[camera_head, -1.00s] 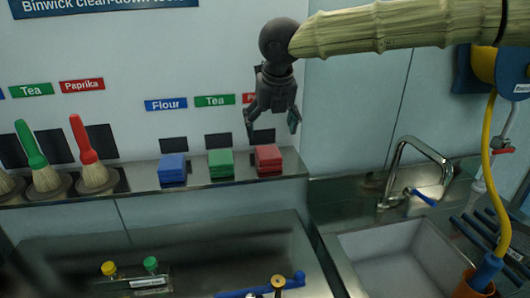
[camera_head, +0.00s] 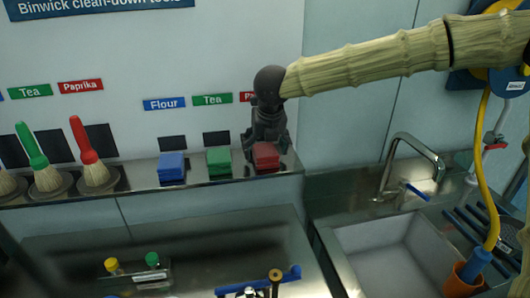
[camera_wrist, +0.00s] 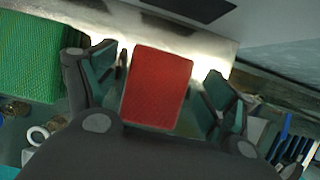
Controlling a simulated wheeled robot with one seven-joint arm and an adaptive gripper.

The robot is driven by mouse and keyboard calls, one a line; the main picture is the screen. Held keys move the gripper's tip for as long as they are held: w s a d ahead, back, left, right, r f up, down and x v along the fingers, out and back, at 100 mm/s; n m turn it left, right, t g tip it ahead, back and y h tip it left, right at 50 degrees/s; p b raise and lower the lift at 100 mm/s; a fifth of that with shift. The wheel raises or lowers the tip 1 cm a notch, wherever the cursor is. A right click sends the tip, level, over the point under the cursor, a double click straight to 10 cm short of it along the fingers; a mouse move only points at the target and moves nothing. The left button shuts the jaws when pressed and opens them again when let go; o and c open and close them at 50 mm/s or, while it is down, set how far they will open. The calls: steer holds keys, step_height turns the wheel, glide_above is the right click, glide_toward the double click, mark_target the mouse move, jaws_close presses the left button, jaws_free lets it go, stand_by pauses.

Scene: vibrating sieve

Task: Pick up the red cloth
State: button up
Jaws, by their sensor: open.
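The red cloth (camera_head: 266,156) is a folded stack at the right end of the steel shelf, under a red label that my gripper partly hides. My gripper (camera_head: 267,146) points down over it, with its fingers open on either side. In the wrist view the red cloth (camera_wrist: 160,88) lies between the two open fingers of my gripper (camera_wrist: 163,88), with a gap visible on each side.
A green cloth (camera_head: 219,161) sits close to the left of the red one, and a blue cloth (camera_head: 172,167) is further left. Brushes with a green handle (camera_head: 31,147) and a red handle (camera_head: 82,138) stand at the far left. A sink (camera_head: 385,262) with a tap is at the lower right.

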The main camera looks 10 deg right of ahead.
steer(key=shift+f, duration=0.25)
steer(key=c, duration=1.1)
